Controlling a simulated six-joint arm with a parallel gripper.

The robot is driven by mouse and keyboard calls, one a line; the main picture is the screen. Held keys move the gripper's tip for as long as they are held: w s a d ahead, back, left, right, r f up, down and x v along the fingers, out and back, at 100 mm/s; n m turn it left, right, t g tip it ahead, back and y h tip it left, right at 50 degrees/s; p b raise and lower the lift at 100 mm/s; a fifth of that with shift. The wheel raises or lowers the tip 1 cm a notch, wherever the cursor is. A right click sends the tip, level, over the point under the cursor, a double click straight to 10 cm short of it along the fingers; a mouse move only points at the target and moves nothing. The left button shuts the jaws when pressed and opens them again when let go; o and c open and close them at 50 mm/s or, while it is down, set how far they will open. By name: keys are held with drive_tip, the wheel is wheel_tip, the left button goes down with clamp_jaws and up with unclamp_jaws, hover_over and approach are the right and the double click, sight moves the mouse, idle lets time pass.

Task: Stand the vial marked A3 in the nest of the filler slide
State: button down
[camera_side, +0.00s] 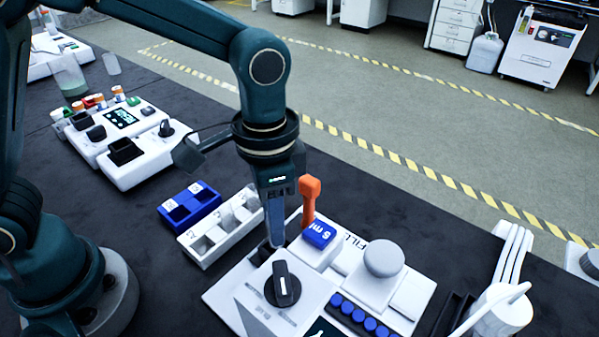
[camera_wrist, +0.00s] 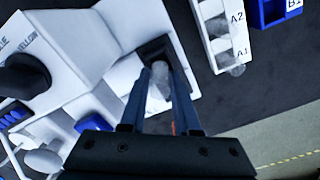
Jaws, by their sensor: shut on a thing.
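My gripper (camera_side: 277,243) points down over the near-left part of the white filler station (camera_side: 228,293). In the wrist view its two fingers (camera_wrist: 163,92) are shut on a pale, see-through vial (camera_wrist: 159,77). The vial's lower end is at a dark nest-like recess (camera_wrist: 153,47) of the filler. I cannot tell whether it is seated or still held above the recess. No A3 mark is readable on it.
A white rack (camera_side: 202,246) stands left of the filler; its A1 and A2 labels (camera_wrist: 238,17) show in the wrist view. A blue rack (camera_side: 177,213) is beyond it. An orange lever (camera_side: 310,186) and a blue block (camera_side: 320,235) stand close right of my gripper. A knob (camera_side: 283,285) is in front.

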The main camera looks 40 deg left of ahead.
drive_tip(key=shift+f, duration=1.45)
idle(0.6)
drive_tip(key=c, duration=0.6)
unclamp_jaws()
drive_tip(key=shift+o, duration=0.2)
drive_tip(key=shift+r, duration=0.1)
drive_tip(key=shift+r, duration=3.95)
